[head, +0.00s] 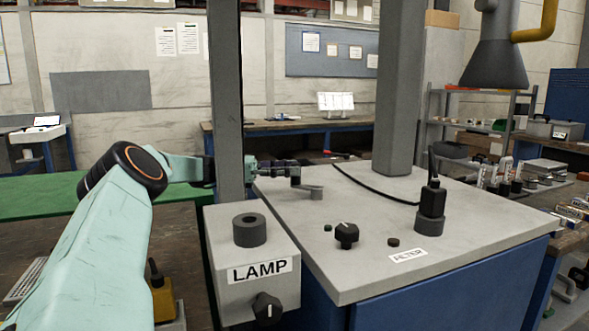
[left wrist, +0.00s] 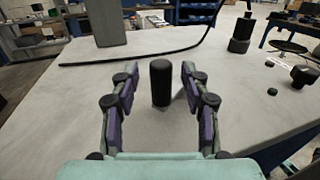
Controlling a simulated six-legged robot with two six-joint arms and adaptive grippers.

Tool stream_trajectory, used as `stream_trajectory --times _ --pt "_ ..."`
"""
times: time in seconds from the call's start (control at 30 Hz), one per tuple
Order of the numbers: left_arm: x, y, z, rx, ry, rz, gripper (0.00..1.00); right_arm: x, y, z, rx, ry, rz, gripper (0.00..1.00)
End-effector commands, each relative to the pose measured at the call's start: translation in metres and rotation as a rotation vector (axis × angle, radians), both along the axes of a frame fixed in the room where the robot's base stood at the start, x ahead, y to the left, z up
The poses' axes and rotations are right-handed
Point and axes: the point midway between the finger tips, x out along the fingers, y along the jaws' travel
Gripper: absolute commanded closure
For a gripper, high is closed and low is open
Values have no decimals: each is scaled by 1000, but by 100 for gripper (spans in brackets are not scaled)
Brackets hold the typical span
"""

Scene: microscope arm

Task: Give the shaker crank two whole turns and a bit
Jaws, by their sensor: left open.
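The shaker crank (head: 312,188) stands on the pale top of the cabinet, a small grey arm on a short post near its back left corner. In the left wrist view its black upright handle (left wrist: 160,84) stands between the two fingers. My left gripper (head: 290,168) reaches in from the left at the crank. The left wrist view shows this gripper (left wrist: 158,78) open, with a gap on both sides of the handle. The gripper partly hides the handle in the head view. My right gripper is not in view.
A grey post (head: 226,100) rises close by my left forearm. The lamp box (head: 250,240) with a knob stands in front. A black knob (head: 346,235), a black filter plug (head: 432,203), a thick grey column (head: 399,100) and a black cable (head: 365,187) share the cabinet top.

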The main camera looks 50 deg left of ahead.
Motion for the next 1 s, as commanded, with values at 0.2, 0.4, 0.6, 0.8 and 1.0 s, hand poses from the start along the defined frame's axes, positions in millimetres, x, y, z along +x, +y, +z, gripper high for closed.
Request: stream_trajectory --times 0.2,0.4,0.6,0.8,1.0 --pt "-39 28 1 -1 -4 4 54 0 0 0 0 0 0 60" --pt "-66 46 0 1 0 3 54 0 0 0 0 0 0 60" --pt "-79 54 0 1 1 0 54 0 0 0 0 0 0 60" --pt "-81 55 0 1 1 0 54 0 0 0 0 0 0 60" --pt "-80 55 2 1 1 0 63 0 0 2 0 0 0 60"
